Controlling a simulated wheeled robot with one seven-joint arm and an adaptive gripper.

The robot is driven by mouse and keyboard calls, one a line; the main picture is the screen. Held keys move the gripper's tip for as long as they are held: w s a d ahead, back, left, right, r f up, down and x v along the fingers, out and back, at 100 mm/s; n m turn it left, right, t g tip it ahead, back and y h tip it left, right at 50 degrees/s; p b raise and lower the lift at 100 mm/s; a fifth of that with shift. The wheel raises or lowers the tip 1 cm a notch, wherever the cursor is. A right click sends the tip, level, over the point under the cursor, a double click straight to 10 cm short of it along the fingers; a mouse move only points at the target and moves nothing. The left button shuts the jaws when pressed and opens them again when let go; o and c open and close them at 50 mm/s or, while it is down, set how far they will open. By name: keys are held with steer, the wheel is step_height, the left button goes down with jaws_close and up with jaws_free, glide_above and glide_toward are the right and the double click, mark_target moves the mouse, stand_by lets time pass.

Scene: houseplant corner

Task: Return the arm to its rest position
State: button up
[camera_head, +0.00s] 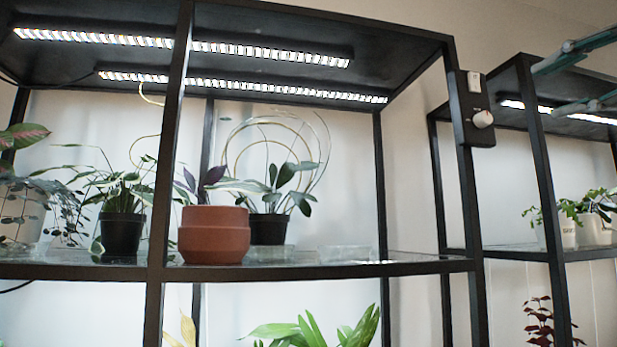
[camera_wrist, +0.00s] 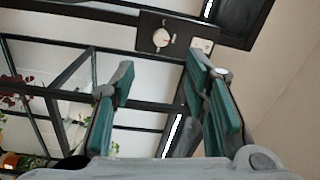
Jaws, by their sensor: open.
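My gripper (camera_head: 548,90) shows at the upper right in the head view, its teal-padded fingers spread apart and pointing left, in front of the right shelf unit as seen there. In the wrist view my gripper (camera_wrist: 160,75) is open, with nothing between the fingers. A black control box (camera_head: 471,108) with a white knob and a white switch is on the right front post of the larger shelf. The box (camera_wrist: 175,36) also shows beyond the fingertips in the wrist view, apart from them. The rest of my arm is out of the head view.
The black shelf frame (camera_head: 172,130) carries lit lamp strips. A terracotta pot (camera_head: 213,235), dark pots with plants and a clear saucer (camera_head: 344,253) stand on its glass shelf. A second shelf (camera_head: 552,190) at right holds white pots (camera_head: 592,231). Wall shows between the units.

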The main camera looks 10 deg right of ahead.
stand_by(0.4)
steer(key=w+a+f+n+g+y+p, duration=0.1)
steer(key=a+f+n+g+p, duration=0.25)
steer(key=a+f, duration=0.5)
steer(key=w+a+f+n+g+y+p, duration=0.2)
steer(key=a+f+n+g+p, duration=0.25)
steer(key=f, duration=0.75)
steer(key=s+a+f+n+g+h+p, duration=0.1)
steer(key=s+a+f+n+g, duration=0.2)
steer(key=s+f, duration=0.3)
steer(key=s+a+f+n+g+h+p, duration=0.2)
steer(key=s+f, duration=0.5)
steer(key=f, duration=0.6)
steer(key=shift+s+a+n+g+h, duration=0.3)
steer(key=shift+a+n+g, duration=0.4)
steer(key=shift+a+n, duration=0.45)
